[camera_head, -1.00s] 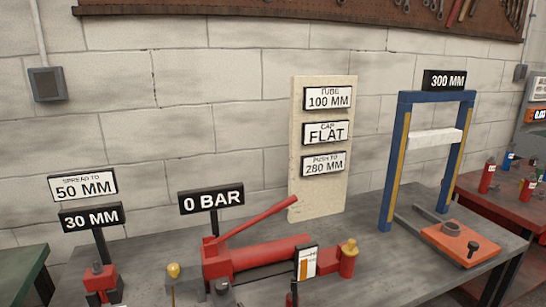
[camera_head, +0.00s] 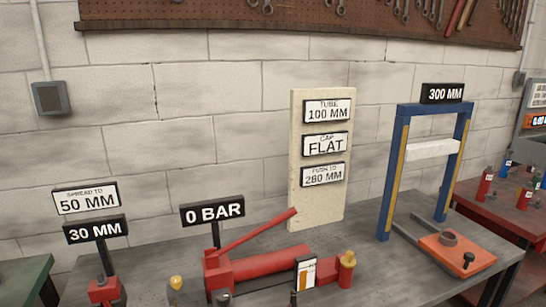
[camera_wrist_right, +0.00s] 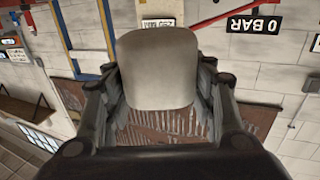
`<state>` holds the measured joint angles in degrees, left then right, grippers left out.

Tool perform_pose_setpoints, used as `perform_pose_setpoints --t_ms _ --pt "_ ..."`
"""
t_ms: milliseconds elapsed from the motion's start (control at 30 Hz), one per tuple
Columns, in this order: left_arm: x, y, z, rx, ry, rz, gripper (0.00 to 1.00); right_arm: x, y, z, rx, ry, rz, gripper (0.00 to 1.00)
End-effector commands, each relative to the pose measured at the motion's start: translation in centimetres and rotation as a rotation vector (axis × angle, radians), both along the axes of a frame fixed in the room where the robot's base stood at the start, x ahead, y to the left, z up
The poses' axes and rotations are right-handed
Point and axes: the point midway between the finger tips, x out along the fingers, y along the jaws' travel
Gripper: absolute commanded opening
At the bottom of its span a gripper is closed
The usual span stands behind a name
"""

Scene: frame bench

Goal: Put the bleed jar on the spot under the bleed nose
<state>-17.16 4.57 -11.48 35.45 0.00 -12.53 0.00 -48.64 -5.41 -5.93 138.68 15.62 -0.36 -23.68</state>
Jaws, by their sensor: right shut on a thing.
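My right gripper (camera_wrist_right: 160,110) is shut on a pale grey, rounded thing (camera_wrist_right: 157,65), which I take to be the bleed jar; it shows between the fingers in the wrist view. Neither gripper shows in the head view. The red hand pump (camera_head: 265,264) with its raised lever stands at the lower middle of the head view. A yellow-topped red post (camera_head: 347,268) is at its right end, and a yellow knob (camera_head: 176,283) is at its left. I cannot make out the bleed nose or the spot under it.
A 0 BAR sign (camera_head: 213,213) stands behind the pump. A cream board (camera_head: 308,205) rises behind the bench. The blue press frame (camera_head: 397,170) and an orange plate (camera_head: 457,254) are to the right. The grey bench top (camera_head: 375,275) is bare between pump and press.

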Motion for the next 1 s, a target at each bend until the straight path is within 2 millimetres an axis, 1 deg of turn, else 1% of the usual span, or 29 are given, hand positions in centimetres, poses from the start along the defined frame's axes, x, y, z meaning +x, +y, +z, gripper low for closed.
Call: perform_pose_setpoints --t_ms 267,367,467,567,600,800,900,1000 --pt "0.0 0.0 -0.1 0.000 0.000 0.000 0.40 0.1 0.0 0.0 0.002 -0.001 0.001 0.23" --pt "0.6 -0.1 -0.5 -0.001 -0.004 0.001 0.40 0.5 0.1 -0.7 0.004 -0.003 0.010 0.23" --pt "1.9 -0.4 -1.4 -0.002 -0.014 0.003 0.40 1.7 0.5 -2.3 0.010 -0.004 0.032 0.23" --pt "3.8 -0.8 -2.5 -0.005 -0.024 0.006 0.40 3.7 1.0 -4.3 0.018 -0.006 0.071 0.23" --pt "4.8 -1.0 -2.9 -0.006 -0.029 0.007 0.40 4.7 1.2 -5.2 0.023 -0.006 0.089 0.23" --pt "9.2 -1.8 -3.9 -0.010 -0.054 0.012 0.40 9.4 2.4 -8.8 0.028 -0.005 0.186 0.23" --pt "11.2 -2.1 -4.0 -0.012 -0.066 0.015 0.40 11.7 2.9 -10.0 0.022 -0.005 0.234 0.23" --pt "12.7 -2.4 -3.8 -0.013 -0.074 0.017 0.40 13.6 3.2 -10.8 0.016 -0.005 0.276 0.23"
